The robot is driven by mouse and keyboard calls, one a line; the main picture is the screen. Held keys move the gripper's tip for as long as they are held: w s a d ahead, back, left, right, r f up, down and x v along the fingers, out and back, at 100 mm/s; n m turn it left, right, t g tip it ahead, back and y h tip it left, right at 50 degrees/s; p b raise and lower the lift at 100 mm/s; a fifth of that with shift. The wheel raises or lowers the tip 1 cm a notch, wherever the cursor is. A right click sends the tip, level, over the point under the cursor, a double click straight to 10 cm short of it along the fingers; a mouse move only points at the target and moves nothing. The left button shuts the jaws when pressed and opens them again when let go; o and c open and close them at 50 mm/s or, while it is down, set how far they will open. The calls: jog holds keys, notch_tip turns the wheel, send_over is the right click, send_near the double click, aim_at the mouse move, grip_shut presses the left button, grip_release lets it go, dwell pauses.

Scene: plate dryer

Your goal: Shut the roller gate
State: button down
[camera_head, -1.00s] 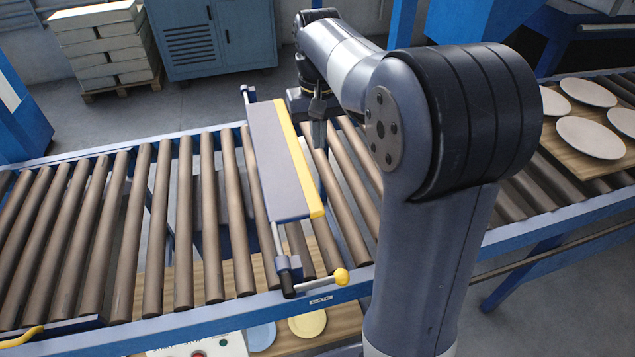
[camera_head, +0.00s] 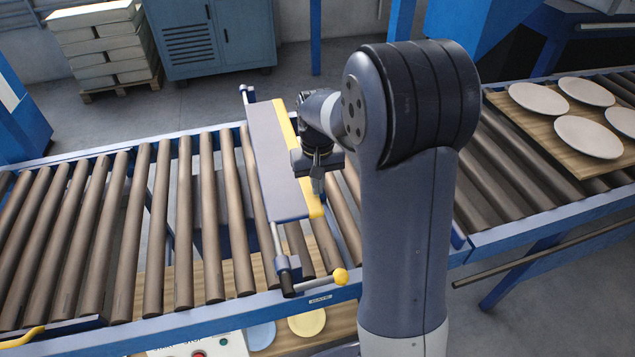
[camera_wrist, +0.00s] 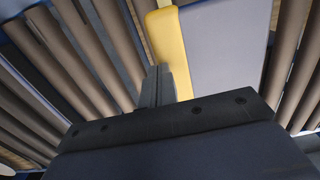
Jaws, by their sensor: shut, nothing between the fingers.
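The roller gate (camera_head: 275,165) is a grey panel with a yellow strip along its right edge, lying across the rollers with little visible tilt. Its rod runs toward the front rail and ends in a lever with a yellow knob (camera_head: 341,276). My gripper (camera_head: 317,188) is shut and empty, pointing down at the near part of the yellow strip. In the wrist view the closed fingers (camera_wrist: 159,82) overlap the strip's edge (camera_wrist: 170,50), with the grey panel (camera_wrist: 225,50) to the right. I cannot tell whether they touch it.
The roller conveyor (camera_head: 160,230) extends left of the gate, its rollers bare. At right, a wooden board (camera_head: 548,128) carries several pale plates (camera_head: 588,137) on more rollers.

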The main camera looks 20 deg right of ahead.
jog(key=shift+f, duration=0.1)
dwell(0.3)
jog(key=f+y+b, duration=0.1)
jog(key=f, duration=0.1)
jog(key=y+b, duration=0.4)
jog(key=b, duration=0.1)
send_near(308, 228)
jog(key=a+f+y+b, duration=0.1)
jog(key=f+y+b, duration=0.1)
jog(key=a+f+y+b, duration=0.1)
jog(key=f+y+b, duration=0.1)
jog(key=y+b, duration=0.1)
jog(key=shift+a, duration=0.2)
jog(key=a+f+y+b, duration=0.1)
jog(key=y+b, duration=0.1)
jog(key=b, duration=0.1)
jog(key=shift+a+f+y, duration=0.3)
jog(key=shift+a+f, duration=0.05)
jog(key=shift+a, duration=0.05)
jog(key=shift+a+f+b, duration=0.3)
jog(key=shift+a+b, duration=0.25)
jog(key=shift+b, duration=0.15)
jog(key=shift+s, duration=0.1)
